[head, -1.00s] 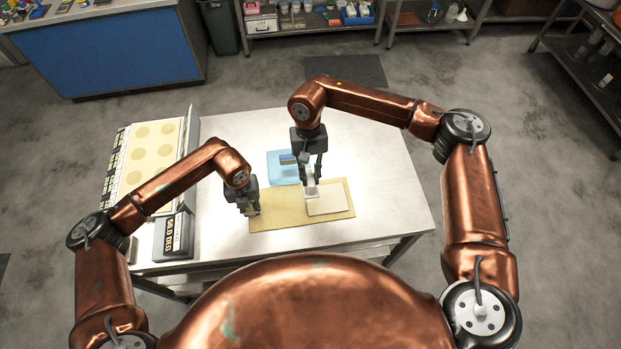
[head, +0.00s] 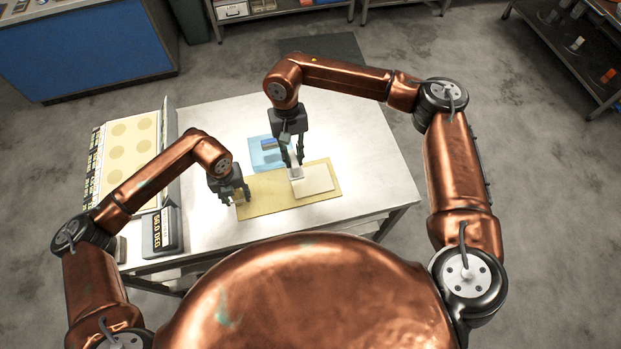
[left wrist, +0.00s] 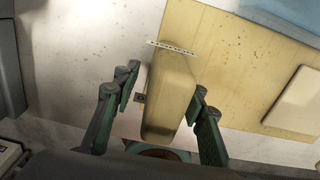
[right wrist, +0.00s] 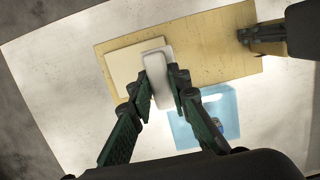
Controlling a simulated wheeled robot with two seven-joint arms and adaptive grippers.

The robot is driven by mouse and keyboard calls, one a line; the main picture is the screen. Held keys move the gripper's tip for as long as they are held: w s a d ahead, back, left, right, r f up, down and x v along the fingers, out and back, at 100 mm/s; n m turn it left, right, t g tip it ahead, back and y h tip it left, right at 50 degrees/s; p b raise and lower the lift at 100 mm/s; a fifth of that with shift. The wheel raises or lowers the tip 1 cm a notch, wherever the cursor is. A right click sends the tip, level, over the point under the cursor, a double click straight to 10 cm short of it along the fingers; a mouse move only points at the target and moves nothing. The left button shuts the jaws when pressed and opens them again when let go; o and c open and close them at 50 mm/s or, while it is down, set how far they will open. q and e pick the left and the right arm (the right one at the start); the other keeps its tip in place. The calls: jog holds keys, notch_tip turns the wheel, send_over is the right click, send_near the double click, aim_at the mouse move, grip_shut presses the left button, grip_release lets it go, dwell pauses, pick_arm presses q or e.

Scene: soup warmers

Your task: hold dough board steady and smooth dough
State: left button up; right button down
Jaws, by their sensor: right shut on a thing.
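The tan dough board (head: 262,197) lies on the metal table. A pale flat slab of dough (head: 318,181) rests on its right part. My left gripper (head: 238,199) is low at the board's left end. In the left wrist view its fingers stand apart on either side of a yellowish block-like handle (left wrist: 172,90), with a gap on the left side. My right gripper (head: 293,163) is shut on a white smoothing tool (right wrist: 157,75), over the dough's left edge. Whether the tool touches the dough is unclear.
A light blue tray (head: 262,158) with a darker blue item lies just behind the board. A dark display box (head: 162,232) and a panel with pale rounds (head: 128,150) stand at the table's left. The table's right side is clear.

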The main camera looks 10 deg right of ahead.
pick_arm(q)
jog(key=shift+r, duration=0.1)
notch_tip(320, 180, up, 12)
jog(key=shift+f, duration=0.1)
dwell(0.4)
